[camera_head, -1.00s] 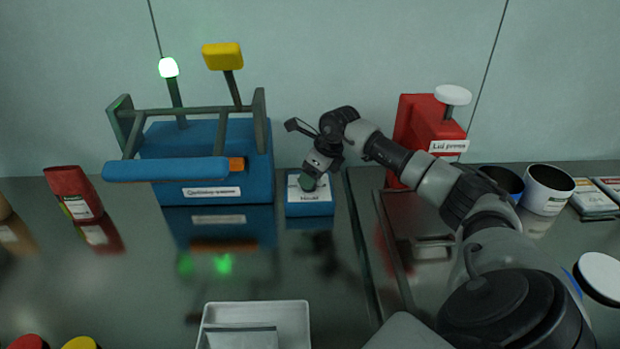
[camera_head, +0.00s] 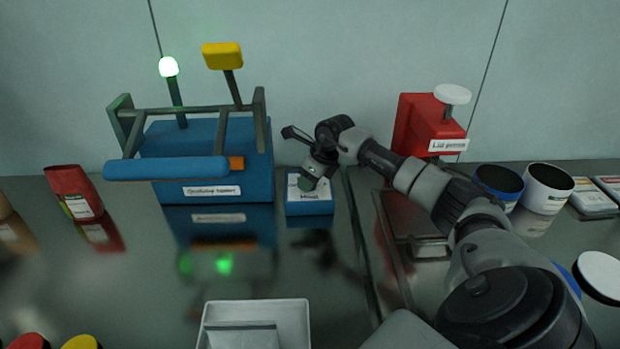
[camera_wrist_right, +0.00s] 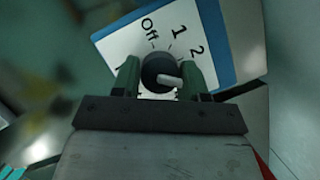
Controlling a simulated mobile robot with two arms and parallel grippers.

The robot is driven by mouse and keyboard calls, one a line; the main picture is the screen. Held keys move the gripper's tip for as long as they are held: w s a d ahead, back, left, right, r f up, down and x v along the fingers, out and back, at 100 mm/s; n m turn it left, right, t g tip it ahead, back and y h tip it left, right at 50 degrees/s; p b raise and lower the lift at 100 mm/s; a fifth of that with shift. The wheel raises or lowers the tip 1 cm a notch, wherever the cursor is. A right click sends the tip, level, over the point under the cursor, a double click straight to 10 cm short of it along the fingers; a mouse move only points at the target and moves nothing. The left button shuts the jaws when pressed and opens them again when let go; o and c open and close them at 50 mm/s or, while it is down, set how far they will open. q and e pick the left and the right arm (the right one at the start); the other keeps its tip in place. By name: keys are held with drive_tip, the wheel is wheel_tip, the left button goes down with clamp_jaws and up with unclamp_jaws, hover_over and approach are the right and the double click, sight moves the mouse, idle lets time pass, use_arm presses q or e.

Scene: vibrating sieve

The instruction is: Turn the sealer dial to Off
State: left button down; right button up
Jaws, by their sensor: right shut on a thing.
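The sealer dial (camera_wrist_right: 160,73) is a dark round knob with a pale pointer line, on a white plate with a blue border. The plate reads Off, 1 and 2. In the right wrist view the pointer is turned toward the lower right, away from the Off mark. My right gripper (camera_wrist_right: 158,78) has its two green fingers on either side of the knob, shut on it. In the head view the gripper (camera_head: 308,182) is over the blue dial box (camera_head: 310,208) and hides the knob. My left gripper is not in view.
The blue sealer (camera_head: 215,165) with a lit green lamp (camera_head: 168,67) stands left of the dial box. A red lid press (camera_head: 425,125) stands to the right. A white tray (camera_head: 303,325) lies in front. The table before the dial box is clear.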

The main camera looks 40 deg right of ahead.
drive_tip(key=n+b, duration=0.1)
drive_tip(key=n, duration=0.1)
drive_tip(key=n+y+b, duration=0.1)
drive_tip(key=n, duration=0.1)
drive_tip(key=shift+w+d+n+g+y, duration=0.1)
drive_tip(key=shift+n+g+y, duration=0.2)
drive_tip(key=shift+n+g, duration=0.1)
drive_tip(key=n+g+b, duration=0.1)
drive_tip(key=n, duration=0.2)
drive_tip(key=shift+n+y+b, duration=0.3)
drive_tip(key=shift+y+b, duration=0.1)
drive_tip(key=n, duration=0.2)
drive_tip(key=n+g+b, duration=0.1)
drive_tip(key=shift+w+n+g+y, duration=0.1)
drive_tip(key=shift+n+g+y, duration=0.2)
drive_tip(key=shift+n, duration=0.1)
drive_tip(key=n+g+b, duration=0.2)
drive_tip(key=n, duration=0.4)
drive_tip(key=shift+w, duration=0.1)
drive_tip(key=n+g+h, duration=0.1)
drive_tip(key=n, duration=0.1)
drive_tip(key=n+g, duration=0.1)
drive_tip(key=n, duration=0.2)
drive_tip(key=shift+r+n+h+b, duration=0.1)
drive_tip(key=shift+n+h+b, duration=0.2)
drive_tip(key=shift+h+b, duration=0.1)
drive_tip(key=o, duration=0.9)
